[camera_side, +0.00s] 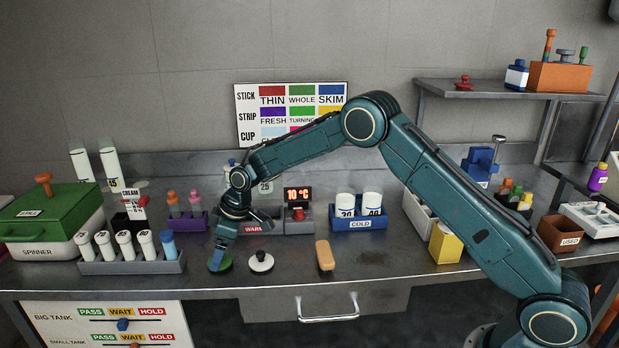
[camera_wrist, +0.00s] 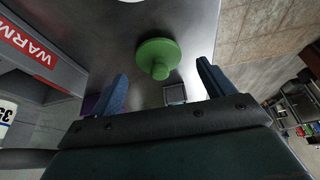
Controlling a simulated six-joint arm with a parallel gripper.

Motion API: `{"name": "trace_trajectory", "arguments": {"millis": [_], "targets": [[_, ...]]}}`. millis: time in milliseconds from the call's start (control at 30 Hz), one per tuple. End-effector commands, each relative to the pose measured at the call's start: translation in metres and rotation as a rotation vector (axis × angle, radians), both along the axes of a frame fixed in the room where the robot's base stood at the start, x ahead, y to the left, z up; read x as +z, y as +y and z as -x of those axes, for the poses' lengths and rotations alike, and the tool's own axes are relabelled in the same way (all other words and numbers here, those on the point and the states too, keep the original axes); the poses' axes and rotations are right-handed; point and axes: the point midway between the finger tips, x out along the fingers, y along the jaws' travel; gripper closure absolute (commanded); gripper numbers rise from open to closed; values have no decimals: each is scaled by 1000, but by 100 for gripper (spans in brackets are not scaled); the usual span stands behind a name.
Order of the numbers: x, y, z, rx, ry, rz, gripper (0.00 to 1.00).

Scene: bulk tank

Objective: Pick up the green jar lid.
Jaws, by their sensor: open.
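The green jar lid (camera_side: 224,264) is a round disc lying on the steel bench near the front edge. In the wrist view the green jar lid (camera_wrist: 158,54) shows its raised knob, with bare metal around it. My gripper (camera_side: 220,255) is low over the lid, and a finger hides part of it in the side view. In the wrist view my gripper (camera_wrist: 162,76) is open and empty, one finger on each side, with the lid between and a little beyond the fingertips. I cannot tell whether a finger touches the lid.
A grey rack of white tubes (camera_side: 130,263) stands close on the left. The WARM tray (camera_side: 258,228) is behind. The bench front right of the tan block is clear.

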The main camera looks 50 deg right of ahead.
Motion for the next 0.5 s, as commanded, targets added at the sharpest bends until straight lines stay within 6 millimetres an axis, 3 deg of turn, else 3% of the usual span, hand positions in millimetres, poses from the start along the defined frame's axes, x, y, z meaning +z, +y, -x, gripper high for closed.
{"name": "trace_trajectory", "arguments": {"millis": [200,500], "targets": [[-19,5,-6,0,-1,1,19],[-22,6,-7,-1,-1,1,19]]}}
